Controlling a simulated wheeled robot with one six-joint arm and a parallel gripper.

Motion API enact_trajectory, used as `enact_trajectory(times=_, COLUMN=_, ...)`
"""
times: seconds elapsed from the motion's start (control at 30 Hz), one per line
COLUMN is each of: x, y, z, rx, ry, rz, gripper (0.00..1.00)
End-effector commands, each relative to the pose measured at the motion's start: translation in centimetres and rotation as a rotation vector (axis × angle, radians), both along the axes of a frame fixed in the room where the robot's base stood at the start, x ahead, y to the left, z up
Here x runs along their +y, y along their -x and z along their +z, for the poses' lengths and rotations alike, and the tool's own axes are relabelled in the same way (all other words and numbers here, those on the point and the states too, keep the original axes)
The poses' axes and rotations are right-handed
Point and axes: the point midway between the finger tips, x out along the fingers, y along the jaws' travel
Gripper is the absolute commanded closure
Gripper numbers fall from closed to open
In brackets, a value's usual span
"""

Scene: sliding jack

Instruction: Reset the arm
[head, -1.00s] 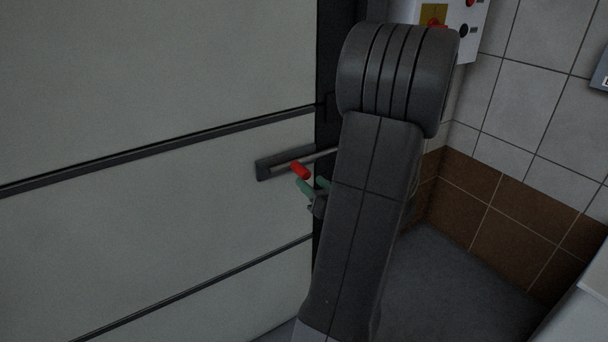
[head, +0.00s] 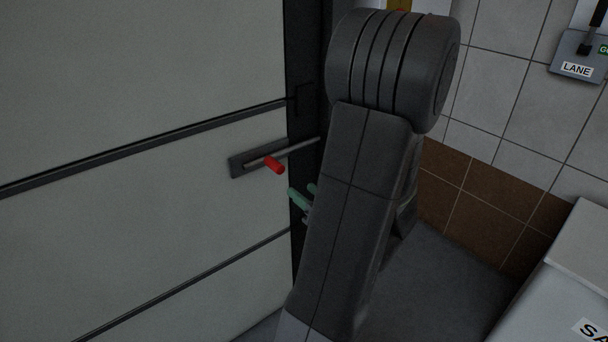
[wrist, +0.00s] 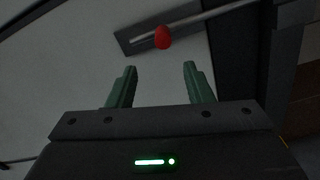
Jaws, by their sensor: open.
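My gripper (head: 306,194) has green fingers and shows beside my dark arm, which hides most of its body in the head view. In the wrist view my gripper (wrist: 160,85) is open, with nothing between its two fingers. A sliding bolt with a red knob (head: 274,165) is mounted on the pale door panel, up and left of my fingers in the head view. In the wrist view the red knob (wrist: 163,37) is beyond the fingertips, apart from them. The metal rod (head: 300,147) runs right from its dark plate (head: 240,166) towards the dark door frame.
The pale door (head: 120,200) with dark horizontal strips fills the left. A tiled wall (head: 490,100) stands at right, with a lever panel labelled LANE (head: 577,68). A white box (head: 570,270) is at lower right. Bare grey floor (head: 430,290) lies between.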

Motion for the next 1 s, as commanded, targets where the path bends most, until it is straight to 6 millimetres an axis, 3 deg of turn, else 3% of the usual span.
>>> enact_trajectory(times=0.27, x=1.6, y=-2.1, z=-0.1, rx=-0.002, ry=0.001, rz=0.005, gripper=0.54)
enact_trajectory(times=0.8, x=6.5, y=-9.0, z=0.0, rx=-0.002, ry=0.001, rz=0.002, gripper=0.54)
enact_trajectory(times=1.0, x=7.6, y=-10.8, z=0.0, rx=-0.003, ry=0.001, rz=-0.001, gripper=0.54)
